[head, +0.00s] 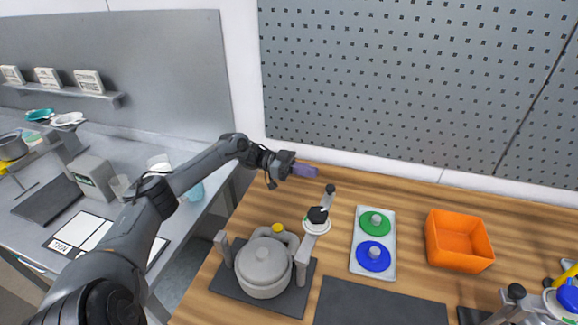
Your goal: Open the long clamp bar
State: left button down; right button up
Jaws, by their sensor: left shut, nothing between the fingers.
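A grey lidded drum (263,267) stands on a dark mat, between a short grey post at its left and a taller grey post at its right. A long grey bar (309,243) with a dark knob runs up and back from the right post, clear of the lid. I take it for the clamp bar; how far it is swung cannot be told. My left gripper (312,171) is behind and left of the bar's upper end, apart from it, near the back of the table. Its purple fingers are shut with nothing held. My right gripper is not in view.
A grey tray (358,268) with a green and a blue round lid lies right of the drum. An orange bin (458,241) stands further right. A second knobbed fixture (517,293) is at the lower right. Bare wood (385,190) lies along the back, before the pegboard wall.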

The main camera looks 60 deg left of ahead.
pick_arm(q)
jog(key=s+a+b, duration=0.1)
jog(key=a+b, duration=0.3)
jog(key=a, duration=0.4)
jog(key=shift+s+a+r, duration=0.15)
jog(key=shift+s+a, duration=0.1)
jog(key=shift+s, duration=0.15)
